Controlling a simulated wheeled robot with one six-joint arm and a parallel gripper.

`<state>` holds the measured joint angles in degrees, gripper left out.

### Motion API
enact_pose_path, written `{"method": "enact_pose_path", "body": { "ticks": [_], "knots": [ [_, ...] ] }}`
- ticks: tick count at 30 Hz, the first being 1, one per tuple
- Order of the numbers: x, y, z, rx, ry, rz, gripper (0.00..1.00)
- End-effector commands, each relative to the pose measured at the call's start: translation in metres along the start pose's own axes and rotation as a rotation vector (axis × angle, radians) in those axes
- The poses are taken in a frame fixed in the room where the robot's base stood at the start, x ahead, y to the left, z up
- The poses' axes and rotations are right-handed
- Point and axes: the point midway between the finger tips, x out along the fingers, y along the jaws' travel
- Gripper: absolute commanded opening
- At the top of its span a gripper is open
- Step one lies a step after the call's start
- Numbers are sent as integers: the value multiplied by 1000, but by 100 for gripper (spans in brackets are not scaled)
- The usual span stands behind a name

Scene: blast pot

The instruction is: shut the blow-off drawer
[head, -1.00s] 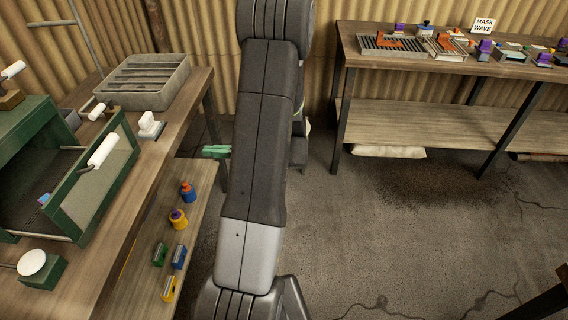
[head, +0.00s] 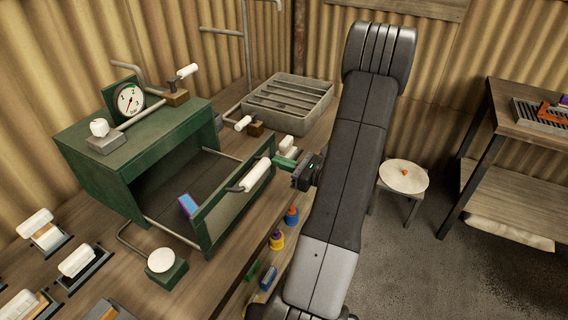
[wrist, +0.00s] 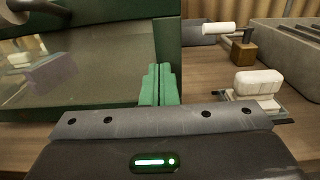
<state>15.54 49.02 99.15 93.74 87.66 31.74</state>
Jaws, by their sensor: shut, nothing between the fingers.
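The blow-off drawer is pulled out of the green cabinet (head: 130,135). Its green-framed front (head: 232,212) has a clear pane and a white bar handle (head: 256,174). A purple and blue block (head: 188,205) is inside the drawer. My gripper (head: 284,163) is shut and empty, its green fingers near the right end of the drawer front, just beyond the handle. In the wrist view, the fingers (wrist: 159,84) overlap the right part of the drawer front (wrist: 110,118); I cannot tell whether they touch it. Part of the handle shows at the top left.
A gauge (head: 129,99) stands on the cabinet. A white knob on a green block (head: 164,263) is beside the drawer. A grey tray (head: 288,103) and a white-topped switch (wrist: 258,83) are to the right. Bottles stand on a lower shelf. A stool (head: 403,178) is on the floor.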

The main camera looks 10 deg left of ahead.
Motion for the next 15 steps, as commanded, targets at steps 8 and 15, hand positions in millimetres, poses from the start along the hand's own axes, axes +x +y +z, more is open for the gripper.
{"method": "enact_pose_path", "body": {
  "ticks": [8, 15],
  "knots": [
    [13, 0, 0, 0, -1, 2, 0],
    [60, 1, -1, -1, -1, 6, 0]
  ]
}}
